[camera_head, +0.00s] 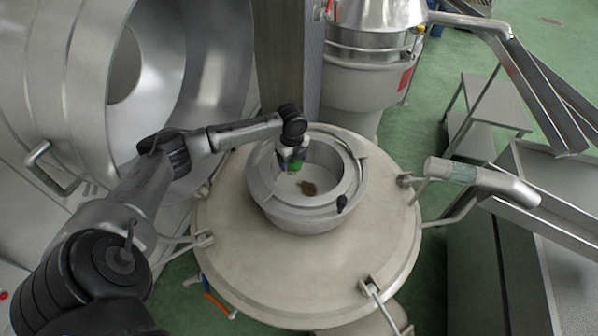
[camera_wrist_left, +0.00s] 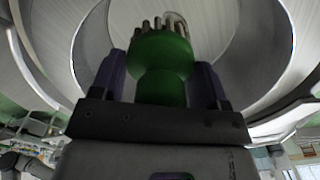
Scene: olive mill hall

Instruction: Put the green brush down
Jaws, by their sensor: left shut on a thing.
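The green brush (camera_head: 294,167) is in my left gripper (camera_head: 291,157), inside the round metal opening (camera_head: 262,187) on top of the large lidded vessel. In the left wrist view the green brush (camera_wrist_left: 163,62) sits between the two fingers of the left gripper (camera_wrist_left: 162,80), its bristles pointing away from the gripper. A brown patch (camera_head: 308,188) lies on the pale floor of the opening, to the right of the brush. I cannot tell whether the brush touches that floor. My right gripper is in neither view.
The vessel's broad lid (camera_head: 300,270) surrounds the opening, with clamps at its edge. A large open steel drum (camera_head: 150,80) stands at the left. A pipe spout (camera_head: 480,180) reaches over from the right. A column (camera_head: 290,60) stands behind the opening.

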